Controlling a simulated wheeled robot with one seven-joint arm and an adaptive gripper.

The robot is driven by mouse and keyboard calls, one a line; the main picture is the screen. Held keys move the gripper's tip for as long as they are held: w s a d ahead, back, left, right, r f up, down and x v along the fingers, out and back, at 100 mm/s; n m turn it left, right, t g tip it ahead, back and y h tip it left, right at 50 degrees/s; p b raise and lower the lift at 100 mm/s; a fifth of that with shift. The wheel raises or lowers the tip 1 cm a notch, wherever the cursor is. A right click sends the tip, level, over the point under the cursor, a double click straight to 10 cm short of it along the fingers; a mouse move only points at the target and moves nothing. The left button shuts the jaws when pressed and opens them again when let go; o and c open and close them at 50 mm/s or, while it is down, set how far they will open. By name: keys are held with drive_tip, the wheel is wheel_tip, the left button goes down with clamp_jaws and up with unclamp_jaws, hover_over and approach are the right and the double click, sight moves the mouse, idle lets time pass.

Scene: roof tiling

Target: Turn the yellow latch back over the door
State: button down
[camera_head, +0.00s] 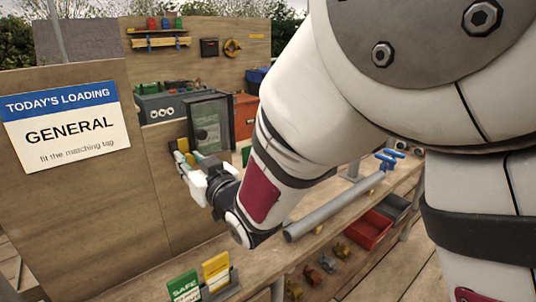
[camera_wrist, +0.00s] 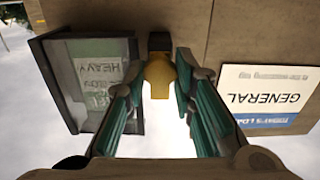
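The yellow latch (camera_wrist: 159,76) sits on a dark mount on the wooden board, between my fingertips in the wrist view. My gripper (camera_wrist: 158,82) is open around it, with teal pads on both sides; whether a pad touches it I cannot tell. In the head view the latch (camera_head: 183,146) is small and partly hidden by my gripper (camera_head: 186,165). The dark-framed clear door (camera_head: 211,96) is beside the latch, to its right. In the wrist view the door (camera_wrist: 40,75) is left of the latch, with a HEAVY label behind its pane.
The sign reading GENERAL (camera_head: 66,127) is on the board left of my gripper. A grey box (camera_head: 160,104) stands behind the door. A grey pipe (camera_head: 330,207) lies on the bench, and green and yellow tags (camera_head: 215,272) stand in front.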

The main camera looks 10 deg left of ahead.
drive_tip(key=shift+m+b, duration=0.3)
drive_tip(key=shift+b, duration=0.15)
drive_tip(key=m+b, duration=0.2)
drive_tip(key=b, duration=0.1)
drive_tip(key=shift+w+f+m, duration=0.15)
drive_tip(key=shift+m, duration=0.15)
drive_tip(key=m+b, duration=0.5)
drive_tip(key=b, duration=0.1)
drive_tip(key=shift+d+m, duration=0.1)
drive_tip(key=shift+m, duration=0.2)
drive_tip(key=m+b, duration=0.3)
drive_tip(key=m, duration=0.1)
drive_tip(key=shift+m+b, duration=0.3)
drive_tip(key=shift+b, duration=0.1)
drive_tip(key=m+b, duration=0.2)
drive_tip(key=m, duration=0.2)
drive_tip(key=shift+m, duration=0.3)
drive_tip(key=c, duration=1.4)
unclamp_jaws()
drive_tip(key=shift+o, duration=0.2)
